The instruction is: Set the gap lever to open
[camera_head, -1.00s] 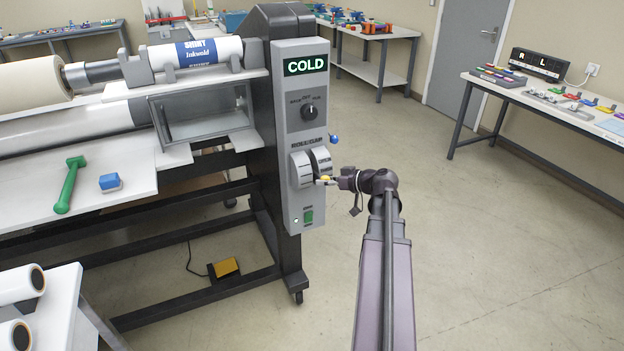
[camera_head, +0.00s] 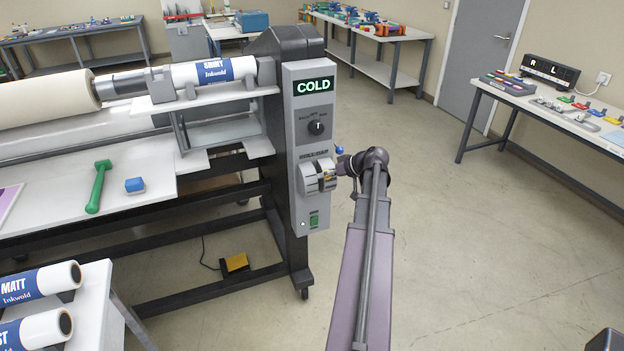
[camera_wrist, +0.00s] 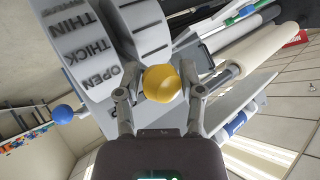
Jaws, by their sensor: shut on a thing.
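The gap lever's yellow knob (camera_wrist: 163,84) sits in the wrist view between the two fingers of my gripper (camera_wrist: 160,92), which is shut on it. In the head view my gripper (camera_head: 335,175) is at the right side of the grey gap drum (camera_head: 308,178), and the knob is mostly hidden there. The drum also fills the upper left of the wrist view (camera_wrist: 75,50), with the words THIN, THICK and OPEN. OPEN is the word closest to the knob in that picture. The lever's exact setting is hard to tell from this angle.
A blue ball knob (camera_head: 340,150) sticks out from the panel just above my gripper; it also shows in the wrist view (camera_wrist: 63,113). Above the drum are a black dial (camera_head: 316,127) and a display (camera_head: 314,86) reading COLD. The floor to the right is clear.

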